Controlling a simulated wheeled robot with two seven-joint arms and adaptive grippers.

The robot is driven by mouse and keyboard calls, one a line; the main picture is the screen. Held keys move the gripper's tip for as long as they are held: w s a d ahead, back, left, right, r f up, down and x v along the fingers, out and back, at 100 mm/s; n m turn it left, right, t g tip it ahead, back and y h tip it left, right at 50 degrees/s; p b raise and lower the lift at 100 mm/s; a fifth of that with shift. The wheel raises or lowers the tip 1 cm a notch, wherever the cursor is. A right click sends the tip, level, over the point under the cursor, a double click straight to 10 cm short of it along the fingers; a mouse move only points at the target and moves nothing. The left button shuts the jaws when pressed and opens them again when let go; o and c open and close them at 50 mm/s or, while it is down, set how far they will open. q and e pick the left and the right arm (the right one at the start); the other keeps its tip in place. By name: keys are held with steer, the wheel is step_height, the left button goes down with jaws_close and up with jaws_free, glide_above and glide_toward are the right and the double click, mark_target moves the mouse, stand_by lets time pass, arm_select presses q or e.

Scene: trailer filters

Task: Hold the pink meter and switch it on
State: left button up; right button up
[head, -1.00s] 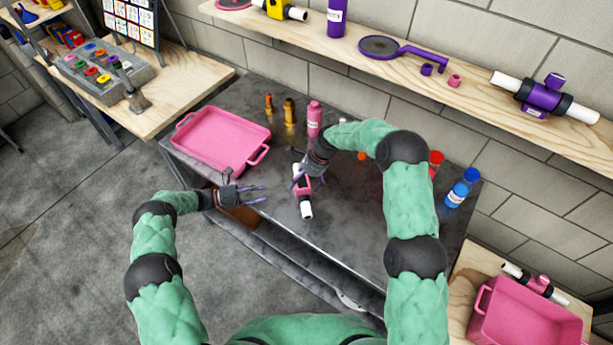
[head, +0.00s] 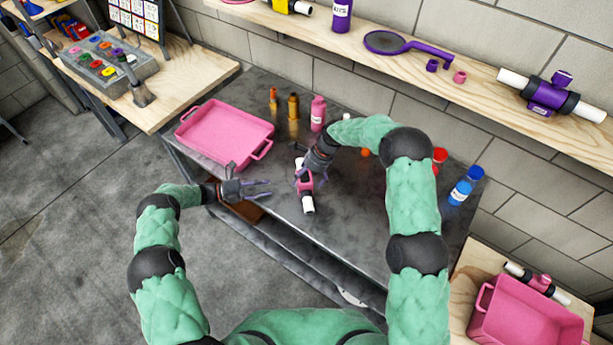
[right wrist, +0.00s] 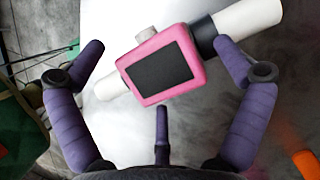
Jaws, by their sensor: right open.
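The pink meter (head: 305,183) lies on the dark metal table, with white pipe ends and a black collar. In the right wrist view the meter (right wrist: 163,66) shows a dark blank screen and a small pale knob on its upper edge. My right gripper (head: 303,176) is over the meter. In the right wrist view its purple fingers (right wrist: 160,65) are spread on either side of the meter, open, with no clear grip on it. My left gripper (head: 268,188) is open and empty, left of the meter near the table's front edge.
A pink tray (head: 222,132) stands at the table's left. A pink bottle (head: 318,114) and small orange bottles (head: 293,106) stand behind. Blue bottles (head: 462,188) and a red-capped one (head: 439,157) are at the right. A wooden shelf (head: 480,88) runs along the wall.

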steer(key=shift+r, duration=0.1)
steer(key=v, duration=1.1)
steer(key=shift+r, duration=0.4)
steer(key=shift+d+r, duration=0.1)
